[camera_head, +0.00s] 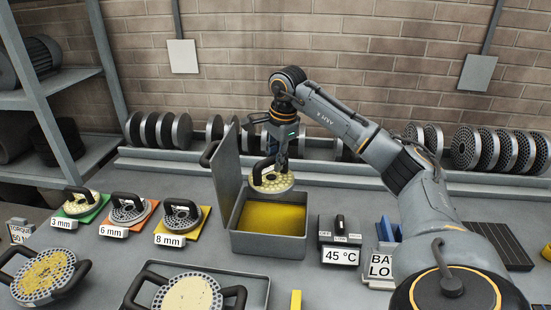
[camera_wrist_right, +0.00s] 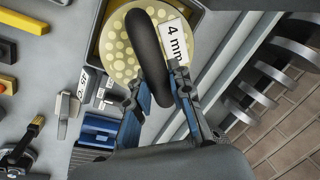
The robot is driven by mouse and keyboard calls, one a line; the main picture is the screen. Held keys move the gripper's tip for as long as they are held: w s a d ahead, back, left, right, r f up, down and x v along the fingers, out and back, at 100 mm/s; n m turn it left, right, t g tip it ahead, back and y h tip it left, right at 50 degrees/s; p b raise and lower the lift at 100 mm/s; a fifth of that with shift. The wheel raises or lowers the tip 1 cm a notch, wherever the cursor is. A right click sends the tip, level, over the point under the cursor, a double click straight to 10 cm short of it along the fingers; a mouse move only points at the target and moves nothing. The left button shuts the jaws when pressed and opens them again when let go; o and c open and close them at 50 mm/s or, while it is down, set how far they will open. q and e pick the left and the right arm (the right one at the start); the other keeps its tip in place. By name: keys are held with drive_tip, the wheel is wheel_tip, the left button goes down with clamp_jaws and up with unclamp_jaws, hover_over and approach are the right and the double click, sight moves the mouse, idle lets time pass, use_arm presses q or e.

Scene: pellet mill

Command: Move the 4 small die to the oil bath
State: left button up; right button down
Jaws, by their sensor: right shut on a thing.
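My right gripper (camera_head: 282,153) is shut on the black handle of the small 4 mm die (camera_head: 272,181). The die is a round plate with pale yellow-filled holes, and it hangs just above the oil bath (camera_head: 267,246). The bath is a grey box of yellow oil with its lid (camera_head: 226,170) standing open on the left. In the right wrist view, the fingers (camera_wrist_right: 160,90) close around the die's handle (camera_wrist_right: 146,48), and a white "4 mm" tag (camera_wrist_right: 175,40) shows on the die. My left gripper is not in view.
Dies labelled 3 mm (camera_head: 78,203), 6 mm (camera_head: 130,209) and 8 mm (camera_head: 181,216) sit on coloured mats at left. Larger handled dies (camera_head: 44,275) lie in front. A 45 °C control box (camera_head: 339,240) stands right of the bath. Racked discs (camera_head: 470,148) line the back.

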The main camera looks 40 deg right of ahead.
sight(276, 176)
drive_tip(key=shift+w+d+f, duration=0.15)
drive_tip(key=shift+w+f, duration=0.1)
drive_tip(key=shift+f, duration=0.05)
drive_tip(key=shift+f+b, duration=0.5)
drive_tip(key=shift+s+f+b, duration=0.1)
drive_tip(key=shift+f+b, duration=0.3)
drive_tip(key=shift+f, duration=0.2)
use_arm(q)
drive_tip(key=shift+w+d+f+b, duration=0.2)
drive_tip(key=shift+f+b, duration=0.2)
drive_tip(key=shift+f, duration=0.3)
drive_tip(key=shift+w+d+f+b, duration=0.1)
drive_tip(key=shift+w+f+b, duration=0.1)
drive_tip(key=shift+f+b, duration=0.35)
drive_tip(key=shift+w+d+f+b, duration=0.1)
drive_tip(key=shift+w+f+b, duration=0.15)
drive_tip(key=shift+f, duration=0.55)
use_arm(e)
drive_tip(key=shift+f, duration=2.05)
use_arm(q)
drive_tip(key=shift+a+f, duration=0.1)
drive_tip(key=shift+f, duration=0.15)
use_arm(e)
drive_tip(key=shift+f, duration=0.55)
use_arm(q)
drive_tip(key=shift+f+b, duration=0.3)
drive_tip(key=shift+b, duration=0.3)
use_arm(e)
drive_tip(key=shift+f, duration=0.6)
